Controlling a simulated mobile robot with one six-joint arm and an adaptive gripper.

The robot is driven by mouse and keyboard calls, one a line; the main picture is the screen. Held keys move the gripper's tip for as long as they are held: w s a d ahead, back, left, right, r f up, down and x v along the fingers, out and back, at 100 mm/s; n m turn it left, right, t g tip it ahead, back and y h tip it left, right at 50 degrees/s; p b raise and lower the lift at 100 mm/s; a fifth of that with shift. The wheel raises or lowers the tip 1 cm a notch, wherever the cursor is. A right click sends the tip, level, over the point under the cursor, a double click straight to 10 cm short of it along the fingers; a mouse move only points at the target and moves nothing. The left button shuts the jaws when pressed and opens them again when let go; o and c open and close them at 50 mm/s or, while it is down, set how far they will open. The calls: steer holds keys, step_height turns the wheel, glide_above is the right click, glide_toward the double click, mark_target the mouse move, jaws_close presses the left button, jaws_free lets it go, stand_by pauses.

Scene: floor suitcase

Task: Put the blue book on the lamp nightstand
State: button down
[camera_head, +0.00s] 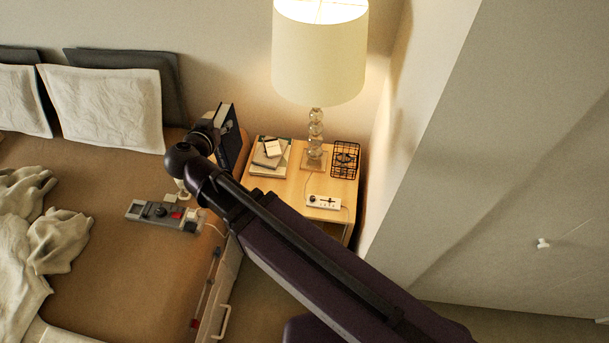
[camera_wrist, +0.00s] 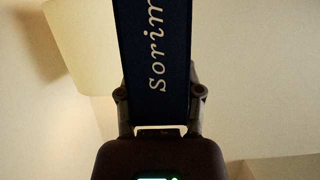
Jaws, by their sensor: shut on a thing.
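The blue book (camera_wrist: 153,50) is dark blue with white letters on it, and in the wrist view it stands between the fingers of my gripper (camera_wrist: 160,100). In the head view the book (camera_head: 229,142) is upright, held up at the left edge of the nightstand. My gripper (camera_head: 212,133) is shut on it, partly hidden behind my wrist. The wooden nightstand (camera_head: 281,189) carries a lamp (camera_head: 318,65) with a cream shade and a glass-ball stem. The lamp shade (camera_wrist: 82,35) also shows at the left in the wrist view.
On the nightstand are a small stack of books (camera_head: 268,160), a black wire basket (camera_head: 345,158) and a white power strip (camera_head: 323,202). Bare wood shows in the front middle. The bed (camera_head: 110,250) at left holds a grey device (camera_head: 160,214). A wall (camera_head: 480,160) bounds the right.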

steer(key=shift+a, duration=0.1)
stand_by(0.3)
steer(key=w+d+f+m+h+b, duration=0.1)
steer(key=d+f+b, duration=0.1)
steer(key=f+b, duration=1.1)
steer(key=w+d+f+m+g+h+b, duration=0.1)
steer(key=d+f+m+h+b, duration=0.1)
steer(key=f+b, duration=1.2)
steer(key=w+d+f+m+h+b, duration=0.1)
steer(key=d+f+b, duration=0.3)
steer(key=f+b, duration=1)
steer(key=shift+w+f+g+h, duration=0.3)
steer(key=shift+w+h, duration=0.2)
steer(key=shift+w, duration=0.1)
steer(key=w+a+b, duration=0.1)
steer(key=w+a, duration=0.3)
steer(key=w, duration=0.2)
steer(key=w+a+f+b, duration=0.1)
steer(key=w+a, duration=0.3)
steer(key=w, duration=0.3)
steer(key=shift+w+a+f, duration=0.15)
steer(key=shift+a+f, duration=0.05)
steer(key=shift+a, duration=0.2)
